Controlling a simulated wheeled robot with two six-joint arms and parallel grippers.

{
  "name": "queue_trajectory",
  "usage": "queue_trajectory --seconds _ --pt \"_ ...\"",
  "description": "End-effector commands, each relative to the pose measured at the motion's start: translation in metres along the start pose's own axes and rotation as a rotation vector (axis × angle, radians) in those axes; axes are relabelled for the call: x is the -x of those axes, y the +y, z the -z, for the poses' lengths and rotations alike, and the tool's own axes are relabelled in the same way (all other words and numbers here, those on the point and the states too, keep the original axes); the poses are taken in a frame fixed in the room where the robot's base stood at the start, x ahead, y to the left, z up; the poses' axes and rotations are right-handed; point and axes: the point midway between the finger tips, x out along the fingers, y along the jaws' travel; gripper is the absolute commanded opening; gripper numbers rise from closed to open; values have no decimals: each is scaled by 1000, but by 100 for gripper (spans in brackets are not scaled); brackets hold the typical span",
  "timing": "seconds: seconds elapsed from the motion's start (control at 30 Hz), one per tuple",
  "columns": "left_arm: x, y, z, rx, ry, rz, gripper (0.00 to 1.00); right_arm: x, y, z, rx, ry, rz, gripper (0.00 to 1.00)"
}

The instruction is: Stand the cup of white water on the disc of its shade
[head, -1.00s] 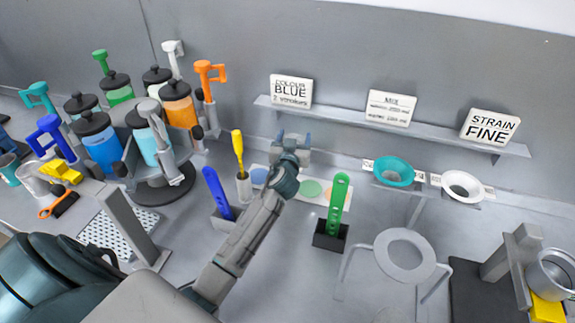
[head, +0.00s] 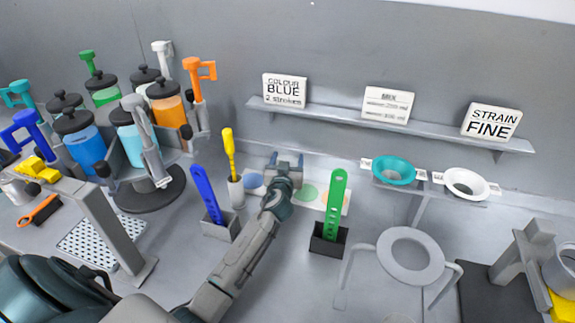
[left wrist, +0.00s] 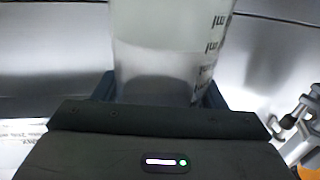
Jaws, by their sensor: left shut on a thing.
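My left gripper (head: 286,163) is over the far edge of a pale card with coloured discs, near the back wall. It is shut on a clear measuring cup (left wrist: 165,50), which shows upright between the fingers in the left wrist view, with dark ml marks and whitish contents low down. In the head view the gripper and wrist hide most of the cup. On the card a blue disc (head: 254,180), a green disc (head: 308,193) and a peach disc (head: 341,202) show. My arm hides the card's middle; I cannot see a white disc or whether the cup touches the card.
A green slotted paddle (head: 335,205) in a black holder stands right of my arm. A blue paddle (head: 207,195) and a yellow-handled tool (head: 230,155) stand left. Teal (head: 393,170) and white (head: 465,184) funnels are at right; a jar carousel (head: 150,190) is left.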

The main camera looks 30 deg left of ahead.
Motion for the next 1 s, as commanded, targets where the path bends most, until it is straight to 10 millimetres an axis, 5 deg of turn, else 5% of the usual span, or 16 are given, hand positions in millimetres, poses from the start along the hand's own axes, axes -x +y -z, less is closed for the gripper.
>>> queue_trajectory --seconds 0.3,0.33,0.43,0.8,1.0 --pt "0 0 -1 0 3 -1 20 -3 -7 -2 -3 -2 7 57" --pt "0 0 0 0 2 0 69 -2 -6 -2 -3 -2 7 57" --pt "0 0 0 0 1 0 86 -1 -5 -2 -2 -3 5 57" --pt "1 0 3 0 1 -1 86 3 2 -3 1 -4 -2 57" --pt "36 0 0 1 0 -2 86 1 3 -3 1 -4 -3 57"
